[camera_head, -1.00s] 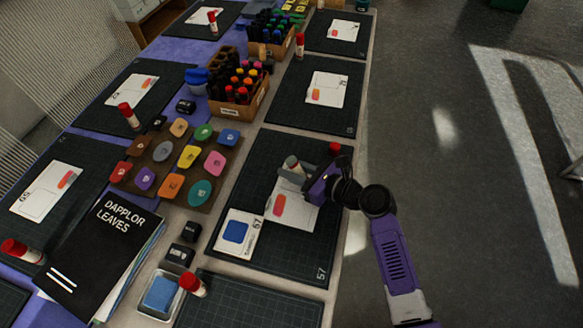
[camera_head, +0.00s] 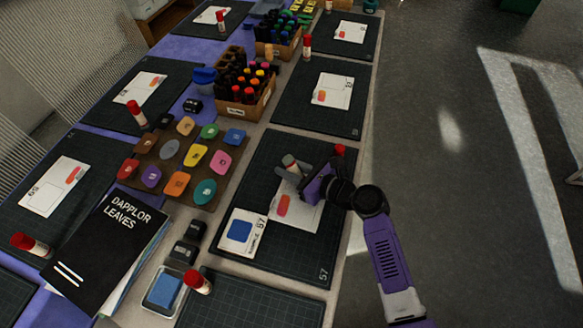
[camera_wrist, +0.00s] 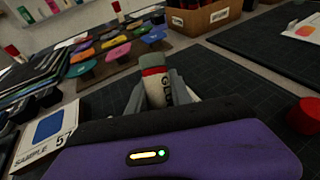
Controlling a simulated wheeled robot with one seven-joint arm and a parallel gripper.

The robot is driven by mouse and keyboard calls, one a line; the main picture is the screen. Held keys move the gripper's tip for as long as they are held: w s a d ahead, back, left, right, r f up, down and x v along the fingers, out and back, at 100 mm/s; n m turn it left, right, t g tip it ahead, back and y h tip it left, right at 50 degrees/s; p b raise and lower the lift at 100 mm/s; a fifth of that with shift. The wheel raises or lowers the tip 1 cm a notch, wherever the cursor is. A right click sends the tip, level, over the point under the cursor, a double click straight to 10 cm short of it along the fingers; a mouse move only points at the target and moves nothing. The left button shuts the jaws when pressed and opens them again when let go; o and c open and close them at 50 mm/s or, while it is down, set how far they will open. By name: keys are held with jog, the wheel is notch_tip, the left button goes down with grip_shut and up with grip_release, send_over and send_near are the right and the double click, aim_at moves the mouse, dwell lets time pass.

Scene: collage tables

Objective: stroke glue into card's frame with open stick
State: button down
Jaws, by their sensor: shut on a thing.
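My gripper (camera_head: 301,178) is shut on an open glue stick (camera_wrist: 155,85), grey-white with a red band and the letters "GLU" showing in the wrist view. In the head view the glue stick (camera_head: 291,163) leans up and left from the jaws, above the far edge of a white card (camera_head: 303,215). The card lies on a dark cutting mat (camera_head: 262,262) and bears an orange-red patch. Its frame is partly hidden by my gripper. The red cap (camera_head: 340,149) stands on the mat beyond my gripper; it also shows at right in the wrist view (camera_wrist: 306,116).
A sample card (camera_head: 239,232) with a blue square lies left of the white card. Farther left are a board of coloured stamps (camera_head: 150,193), ink pads, a black book (camera_head: 110,245) and a box of markers (camera_head: 240,107). Other mats hold cards and capped glue sticks.

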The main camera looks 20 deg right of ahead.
jog(key=shift+w+a+f, duration=0.15)
jog(key=shift+w+a, duration=0.05)
jog(key=shift+a, duration=0.25)
jog(key=shift+w+a+p, duration=0.45)
jog(key=shift+w+a, duration=0.05)
jog(key=shift+a, duration=0.15)
jog(key=shift+a, duration=0.1)
jog(key=shift+w+a+r, duration=0.2)
jog(key=shift+w+a, duration=0.3)
jog(key=shift+w+d, duration=0.85)
jog(key=shift+d, duration=0.1)
jog(key=shift+s+d+p, duration=1.1)
jog(key=shift+s+d, duration=0.45)
jog(key=shift+d, duration=0.2)
